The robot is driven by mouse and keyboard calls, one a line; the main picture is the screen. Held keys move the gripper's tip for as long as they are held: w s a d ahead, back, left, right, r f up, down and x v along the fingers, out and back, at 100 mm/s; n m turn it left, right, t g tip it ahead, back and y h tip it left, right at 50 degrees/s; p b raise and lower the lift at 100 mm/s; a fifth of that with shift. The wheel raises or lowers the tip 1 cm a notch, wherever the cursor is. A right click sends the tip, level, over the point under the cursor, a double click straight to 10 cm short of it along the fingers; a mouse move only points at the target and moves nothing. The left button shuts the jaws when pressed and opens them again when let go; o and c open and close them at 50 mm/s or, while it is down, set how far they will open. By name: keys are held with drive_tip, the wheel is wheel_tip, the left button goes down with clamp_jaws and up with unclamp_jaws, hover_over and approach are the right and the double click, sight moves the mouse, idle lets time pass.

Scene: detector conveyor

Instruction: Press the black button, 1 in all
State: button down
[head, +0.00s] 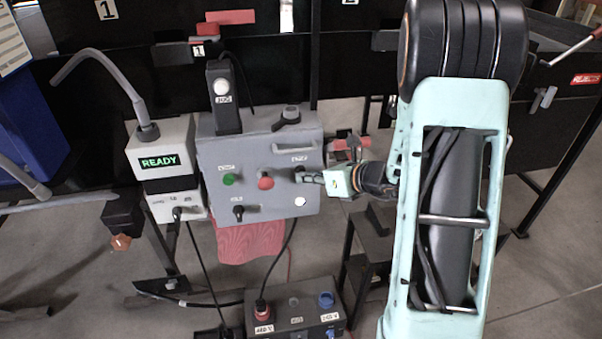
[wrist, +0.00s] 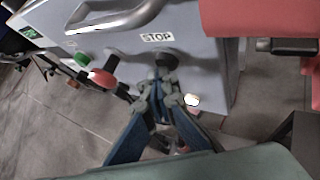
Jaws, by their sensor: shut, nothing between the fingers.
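The black button (wrist: 168,57) sits on the grey control box (head: 218,153), just below a STOP label (wrist: 157,37). In the head view the button (head: 299,170) is at the box's right side, partly hidden by my fingertips. My gripper (wrist: 163,84) is shut and empty, its fingertips right at the button's lower edge in the wrist view. In the head view my gripper (head: 306,177) reaches in from the right. I cannot tell whether the fingertips touch the button.
A green button (head: 229,179), a red button (head: 266,183), a black knob (head: 238,212) and a white button (head: 300,201) share the panel. A handle (head: 294,147) is above. A READY display (head: 159,162) stands left. A socket box (head: 297,314) lies below.

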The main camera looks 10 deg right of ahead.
drive_tip(key=shift+s, duration=0.9)
drive_tip(key=shift+s+b, duration=0.55)
drive_tip(key=shift+s, duration=2)
